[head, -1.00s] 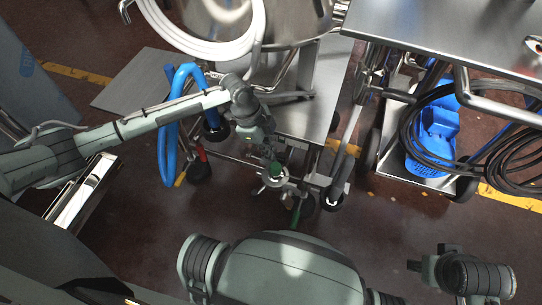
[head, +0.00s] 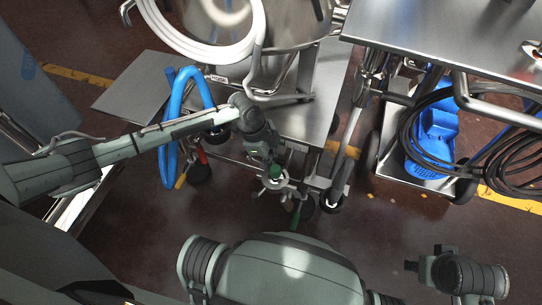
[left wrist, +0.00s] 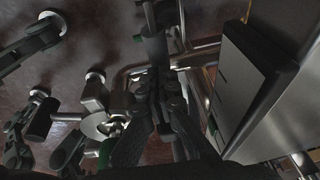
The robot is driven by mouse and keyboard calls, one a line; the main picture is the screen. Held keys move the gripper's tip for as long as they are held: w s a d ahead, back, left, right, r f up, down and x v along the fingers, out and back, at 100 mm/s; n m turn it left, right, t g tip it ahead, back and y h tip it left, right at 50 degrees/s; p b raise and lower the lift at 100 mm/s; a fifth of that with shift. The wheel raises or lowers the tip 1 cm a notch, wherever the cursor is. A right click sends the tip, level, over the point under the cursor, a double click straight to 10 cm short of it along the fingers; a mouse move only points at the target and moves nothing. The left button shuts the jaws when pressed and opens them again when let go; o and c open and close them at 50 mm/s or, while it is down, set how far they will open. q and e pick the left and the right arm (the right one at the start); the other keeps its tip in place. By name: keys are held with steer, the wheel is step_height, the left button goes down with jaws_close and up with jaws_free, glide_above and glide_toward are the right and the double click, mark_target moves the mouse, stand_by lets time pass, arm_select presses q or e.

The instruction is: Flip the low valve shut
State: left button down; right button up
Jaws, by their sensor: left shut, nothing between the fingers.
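A small valve assembly with green parts hangs low in front of the steel cart; its green lever (head: 297,212) points down toward my body. A second green part (head: 276,171) sits at its top. In the left wrist view, a green part (left wrist: 106,152) shows left of the fingers, partly hidden. My left gripper (head: 271,166) reaches down just above the valve, mostly hidden behind its own wrist. In the left wrist view its fingers (left wrist: 165,90) are together and empty. I cannot tell whether they touch the valve.
A steel tank with a coiled white hose (head: 198,38) stands on the cart (head: 130,88). A blue hose (head: 172,120) hangs beside my left arm. At right are a steel table (head: 450,35), a blue unit (head: 435,140) and black coiled hose (head: 415,165).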

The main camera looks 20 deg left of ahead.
arm_select(q)
steer(key=v, duration=0.7)
steer(key=shift+r, duration=0.25)
arm_select(e)
steer(key=shift+r, duration=0.1)
